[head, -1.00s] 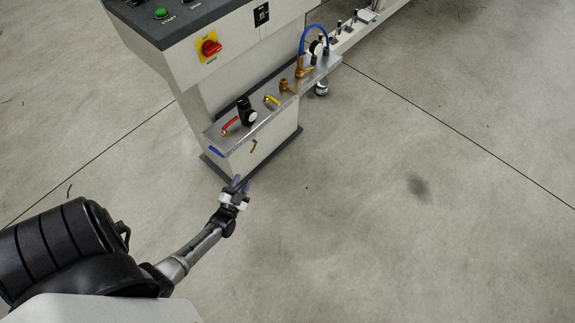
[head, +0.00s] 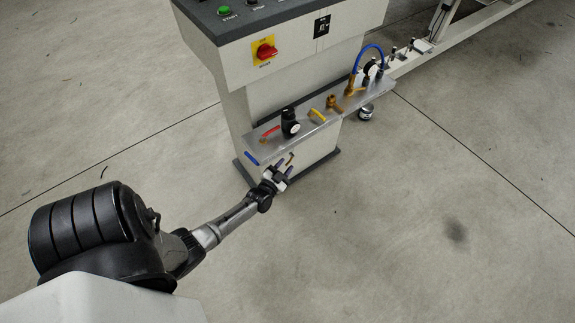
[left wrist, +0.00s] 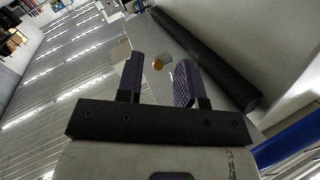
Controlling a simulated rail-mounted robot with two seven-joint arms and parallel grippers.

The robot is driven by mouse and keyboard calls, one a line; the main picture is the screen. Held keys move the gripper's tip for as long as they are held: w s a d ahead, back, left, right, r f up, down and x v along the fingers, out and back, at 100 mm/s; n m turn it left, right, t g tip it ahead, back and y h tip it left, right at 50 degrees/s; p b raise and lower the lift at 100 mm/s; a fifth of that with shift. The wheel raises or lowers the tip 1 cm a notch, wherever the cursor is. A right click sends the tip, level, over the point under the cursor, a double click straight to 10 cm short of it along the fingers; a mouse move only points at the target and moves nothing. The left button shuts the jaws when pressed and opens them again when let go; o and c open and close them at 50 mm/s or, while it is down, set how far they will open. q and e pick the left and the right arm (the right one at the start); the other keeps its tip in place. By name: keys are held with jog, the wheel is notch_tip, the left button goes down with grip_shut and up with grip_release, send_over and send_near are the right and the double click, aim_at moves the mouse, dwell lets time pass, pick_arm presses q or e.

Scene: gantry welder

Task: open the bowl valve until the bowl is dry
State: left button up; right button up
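A small brass fitting (head: 291,158), which looks like the bowl valve, sits below the metal shelf (head: 262,151) on the front of the machine. I cannot make out a bowl or any liquid. A black regulator unit with a white gauge (head: 290,127) stands on the shelf above. My left gripper (head: 284,169) is open and empty, just below and in front of the brass fitting. In the left wrist view, a round brass end (left wrist: 158,64) shows between the two dark fingers of the left gripper (left wrist: 159,72), beyond them and apart. My right gripper is not in view.
The shelf carries a red handle (head: 270,132), a yellow handle (head: 317,115), a brass fitting (head: 334,103) and a blue hose (head: 368,48). A blue handle (head: 251,158) is at its left end. A red switch (head: 265,51) is above. The floor at right is clear.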

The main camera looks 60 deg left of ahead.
pick_arm(q)
jog(key=shift+w+a, duration=0.15)
jog(key=shift+w, duration=0.6)
jog(key=shift+w+a+b, duration=0.25)
jog(key=shift+b, duration=0.1)
jog(key=shift+c, duration=0.4)
grip_shut()
